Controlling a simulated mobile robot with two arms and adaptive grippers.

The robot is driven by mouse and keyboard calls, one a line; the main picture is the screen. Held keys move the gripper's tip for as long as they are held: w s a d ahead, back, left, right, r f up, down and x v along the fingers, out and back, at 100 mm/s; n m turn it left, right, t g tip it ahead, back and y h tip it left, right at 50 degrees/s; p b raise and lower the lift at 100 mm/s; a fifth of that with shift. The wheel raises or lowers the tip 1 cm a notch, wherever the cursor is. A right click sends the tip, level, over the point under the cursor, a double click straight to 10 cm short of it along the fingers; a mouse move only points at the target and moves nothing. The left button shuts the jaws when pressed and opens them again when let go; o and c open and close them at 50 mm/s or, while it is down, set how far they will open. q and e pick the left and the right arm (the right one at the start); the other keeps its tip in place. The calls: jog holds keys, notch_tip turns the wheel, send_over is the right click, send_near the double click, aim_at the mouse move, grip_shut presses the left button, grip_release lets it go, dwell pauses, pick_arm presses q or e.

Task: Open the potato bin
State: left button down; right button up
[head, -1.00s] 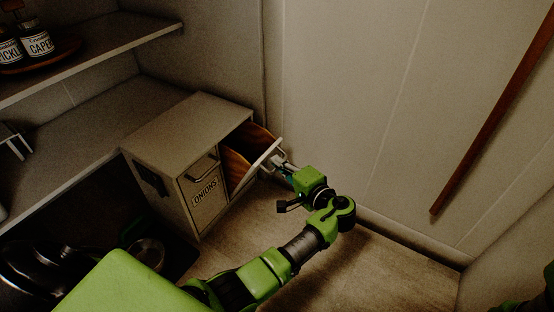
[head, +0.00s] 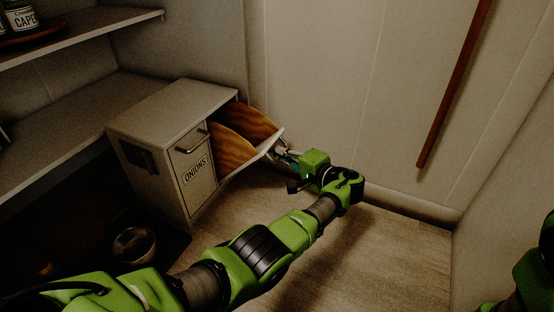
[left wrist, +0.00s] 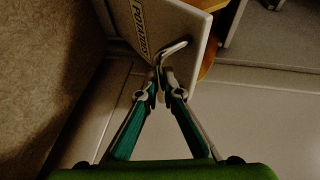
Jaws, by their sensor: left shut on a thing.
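The potato bin (head: 273,149) is the right-hand compartment of the white cabinet. Its front is tilted outward, and its wooden sides show in the head view. In the left wrist view its white front panel (left wrist: 182,22) carries a label reading POTATOES and a metal handle (left wrist: 176,47). My left gripper (head: 283,150) is at the front of the bin. In the left wrist view its fingers (left wrist: 161,72) are closed on the handle. My right gripper is not visible; only part of my right arm shows at the right edge.
The closed ONIONS bin (head: 193,170) sits left of the potato bin in the same cabinet (head: 172,105). A metal pot (head: 134,246) stands on the floor to the left. Shelves line the left wall. The wooden floor (head: 390,250) to the right is clear.

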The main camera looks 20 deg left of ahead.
pick_arm(q)
jog(key=shift+f, duration=0.2)
dwell(0.3)
jog(key=c, duration=2.5)
grip_release()
